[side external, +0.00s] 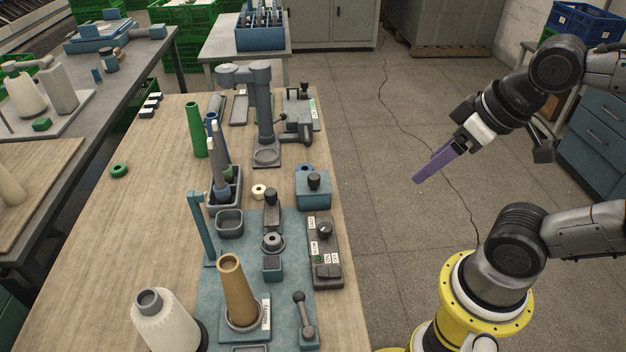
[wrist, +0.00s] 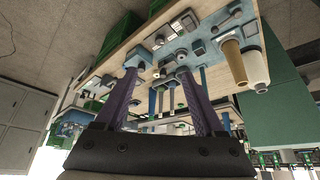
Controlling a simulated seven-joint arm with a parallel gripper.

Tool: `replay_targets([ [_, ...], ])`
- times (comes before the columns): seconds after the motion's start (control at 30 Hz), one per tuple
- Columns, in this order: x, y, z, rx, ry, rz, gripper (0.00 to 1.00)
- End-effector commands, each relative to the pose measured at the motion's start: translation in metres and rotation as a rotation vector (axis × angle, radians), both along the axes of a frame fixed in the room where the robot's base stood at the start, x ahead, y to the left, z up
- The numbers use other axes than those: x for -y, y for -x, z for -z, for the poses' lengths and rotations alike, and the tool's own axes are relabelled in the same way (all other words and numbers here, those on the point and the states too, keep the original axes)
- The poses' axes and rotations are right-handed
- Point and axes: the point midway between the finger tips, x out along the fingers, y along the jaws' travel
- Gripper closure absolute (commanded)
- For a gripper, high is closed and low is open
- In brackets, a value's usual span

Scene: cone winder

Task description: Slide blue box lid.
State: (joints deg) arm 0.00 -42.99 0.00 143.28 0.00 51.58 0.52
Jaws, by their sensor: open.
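A small blue box (side external: 313,197) stands near the right edge of the wooden table. A blue box (wrist: 138,56), likely the same one, shows near the left fingertip in the wrist view. My gripper (side external: 418,181) hangs over the floor to the right of the table, well apart from the box. Its two purple fingers are spread and empty in the wrist view (wrist: 159,72). The box's inside is hidden.
A grey post-mounted device (side external: 264,110) stands behind the box. A switch panel (side external: 324,250) and a blue base plate with a brown cone (side external: 236,290) lie in front. A white cone (side external: 165,320) stands near the front. The table's left side is mostly clear.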

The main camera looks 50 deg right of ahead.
Motion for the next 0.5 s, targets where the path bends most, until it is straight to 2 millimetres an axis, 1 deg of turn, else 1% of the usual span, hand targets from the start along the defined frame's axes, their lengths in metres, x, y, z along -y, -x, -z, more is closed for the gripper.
replay_targets([
  [0.07,0.0,0.0,-0.002,-0.002,-0.016,0.029,0.29],
  [0.17,0.0,-0.012,-0.025,0.027,-0.04,0.073,0.29],
  [0.27,0.001,-0.035,-0.045,0.017,-0.065,0.125,0.29],
  [0.3,0.002,-0.046,-0.051,0.008,-0.073,0.145,0.29],
  [0.37,0.003,-0.062,-0.059,-0.006,-0.084,0.174,0.29],
  [0.47,0.007,-0.093,-0.068,-0.042,-0.101,0.224,0.29],
  [0.5,0.008,-0.107,-0.07,-0.056,-0.107,0.243,0.29],
])
